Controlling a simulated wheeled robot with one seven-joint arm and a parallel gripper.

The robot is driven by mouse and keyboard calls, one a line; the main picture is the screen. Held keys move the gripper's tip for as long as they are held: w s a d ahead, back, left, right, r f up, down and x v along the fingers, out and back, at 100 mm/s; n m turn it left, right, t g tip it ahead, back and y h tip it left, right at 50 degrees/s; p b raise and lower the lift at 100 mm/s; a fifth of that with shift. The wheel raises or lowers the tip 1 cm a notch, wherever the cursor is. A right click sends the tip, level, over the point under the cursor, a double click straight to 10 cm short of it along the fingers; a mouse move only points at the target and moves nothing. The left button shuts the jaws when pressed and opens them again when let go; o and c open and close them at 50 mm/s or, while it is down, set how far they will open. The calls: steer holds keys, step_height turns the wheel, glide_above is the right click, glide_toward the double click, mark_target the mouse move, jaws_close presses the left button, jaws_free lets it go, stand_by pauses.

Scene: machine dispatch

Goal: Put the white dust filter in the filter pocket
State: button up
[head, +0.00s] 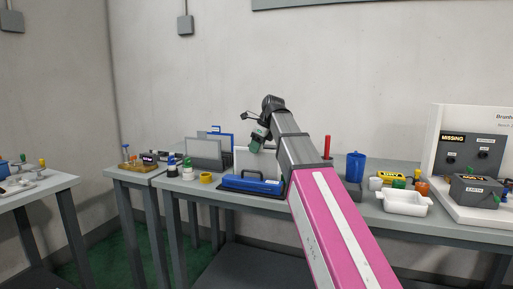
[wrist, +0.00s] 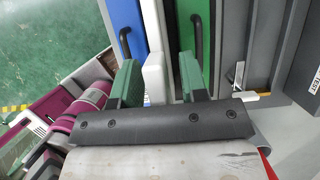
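The white dust filter, a thin pale upright panel (head: 262,160), shows in the head view behind a blue device, partly hidden by my arm. In the wrist view a white slab (wrist: 154,75), which looks like this filter, stands edge-on between my green fingers. My gripper (head: 258,137) is above the panel, pointing down. In the wrist view my gripper (wrist: 160,82) is open, with a gap between the slab and the right finger; the slab lies close to the left finger. I cannot pick out the filter pocket with certainty.
A blue panel (wrist: 129,35) and a green panel with a black handle (wrist: 188,40) flank the slab closely. On the table, a blue device (head: 252,184) lies in front, a grey panel (head: 203,153) at left. A white tray (head: 404,203) and blue mug (head: 355,166) stand right.

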steer(key=v, duration=1.1)
steer(key=shift+r, duration=0.4)
steer(key=shift+o, duration=0.4)
steer(key=shift+d+r, duration=0.1)
steer(key=shift+r, duration=0.1)
steer(key=x, duration=0.4)
steer(key=shift+s+a+r, duration=0.1)
steer(key=shift+a, duration=0.2)
steer(key=shift+x, duration=3.05)
steer(key=shift+d, duration=0.1)
jaws_close()
